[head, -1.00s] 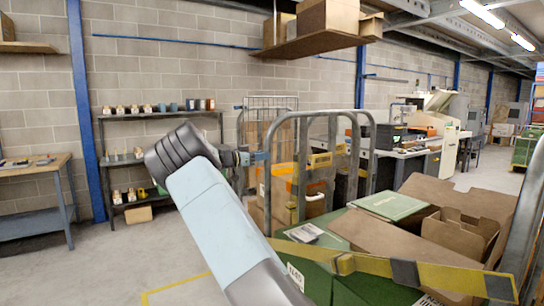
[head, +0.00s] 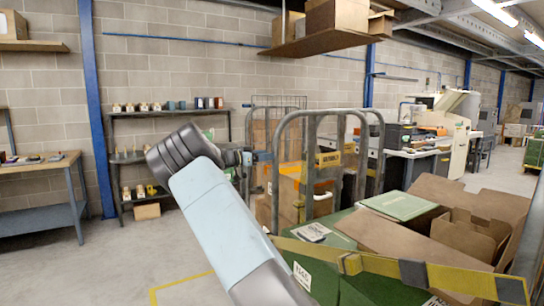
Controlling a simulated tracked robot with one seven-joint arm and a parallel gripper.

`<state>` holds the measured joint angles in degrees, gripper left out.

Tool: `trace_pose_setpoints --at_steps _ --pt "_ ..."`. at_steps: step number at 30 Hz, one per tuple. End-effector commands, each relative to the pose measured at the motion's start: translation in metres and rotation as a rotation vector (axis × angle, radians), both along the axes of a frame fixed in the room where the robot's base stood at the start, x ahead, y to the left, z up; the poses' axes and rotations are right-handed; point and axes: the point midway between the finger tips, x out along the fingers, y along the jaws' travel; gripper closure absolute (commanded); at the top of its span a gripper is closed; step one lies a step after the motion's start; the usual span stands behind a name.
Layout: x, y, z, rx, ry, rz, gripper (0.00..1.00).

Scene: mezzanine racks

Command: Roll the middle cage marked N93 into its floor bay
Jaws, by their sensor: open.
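Several wheeled cages stand in a row to the right of my arm. The nearest cage (head: 528,245) holds green boxes and open cardboard, with a yellow strap (head: 385,266) across it. Behind it is a grey tubular hoop frame (head: 277,165) with an orange-topped load (head: 290,180), apparently the middle cage. A mesh cage (head: 290,101) stands farther back. I cannot make out an N93 mark. My gripper (head: 258,157) is small and partly hidden behind my wrist; it is open, close to the left upright of the hoop frame. I cannot tell whether it touches.
A yellow floor line (head: 180,284) shows at the bottom, left of the cages, with clear concrete around it. A shelf rack (head: 165,115) and a workbench (head: 35,212) stand along the wall at left. A shelf with cartons (head: 318,43) hangs overhead. Machines (head: 445,130) stand back right.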

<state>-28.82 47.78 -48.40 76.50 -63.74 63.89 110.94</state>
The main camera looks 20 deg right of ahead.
Motion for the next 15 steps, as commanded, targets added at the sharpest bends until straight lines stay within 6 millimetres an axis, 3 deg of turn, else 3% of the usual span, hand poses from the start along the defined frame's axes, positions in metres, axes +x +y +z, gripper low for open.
trace_pose_setpoints --at_steps 9,15 --pt "-0.005 0.059 -0.001 -0.001 0.0 -0.004 0.43" --pt "-0.007 0.083 -0.001 -0.001 0.001 -0.007 0.43"
